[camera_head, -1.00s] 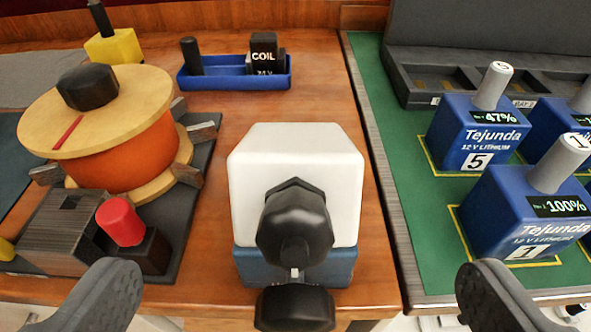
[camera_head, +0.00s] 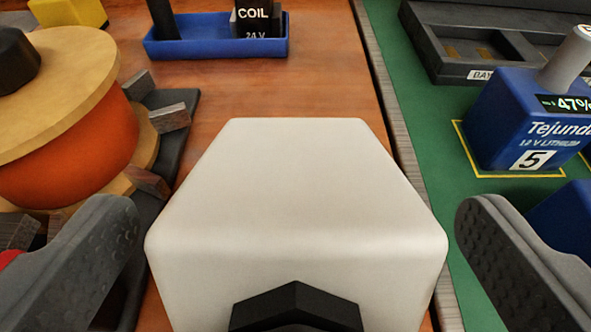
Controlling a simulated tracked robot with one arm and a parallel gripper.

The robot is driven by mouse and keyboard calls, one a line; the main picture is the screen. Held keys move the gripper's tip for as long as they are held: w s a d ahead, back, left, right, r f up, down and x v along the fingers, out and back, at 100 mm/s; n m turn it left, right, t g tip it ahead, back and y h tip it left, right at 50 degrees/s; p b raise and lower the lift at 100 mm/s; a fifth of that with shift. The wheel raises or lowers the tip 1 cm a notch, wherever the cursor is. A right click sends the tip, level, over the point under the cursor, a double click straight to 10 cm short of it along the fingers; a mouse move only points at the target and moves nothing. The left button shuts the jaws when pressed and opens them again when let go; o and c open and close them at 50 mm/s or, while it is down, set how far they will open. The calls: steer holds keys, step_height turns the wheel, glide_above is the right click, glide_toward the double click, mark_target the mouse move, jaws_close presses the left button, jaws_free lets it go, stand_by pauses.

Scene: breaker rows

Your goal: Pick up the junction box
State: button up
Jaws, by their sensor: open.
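The junction box (camera_head: 295,200) is the white box with rounded edges in the lower middle of the view, on the wooden bench. A black faceted part (camera_head: 296,308) shows on its near side, cut off by the bottom edge of the picture. My gripper (camera_head: 290,215) is open and empty. Its two dark padded fingers stand left and right of the white box, with the box between them in the picture. I cannot tell whether either finger touches it. The lower part of the box is out of view.
An orange spool with tan flanges (camera_head: 65,150) stands close on the left, with dark wooden blocks around it. A blue tray (camera_head: 215,46) holding a black coil part lies behind. On the right, blue Tejunda batteries (camera_head: 525,120) stand on a green mat (camera_head: 440,150). Bare bench lies behind the box.

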steer(key=shift+w+f, duration=0.25)
steer(key=shift+w, duration=0.4)
steer(key=c, duration=1.5)
steer(key=shift+r, duration=0.15)
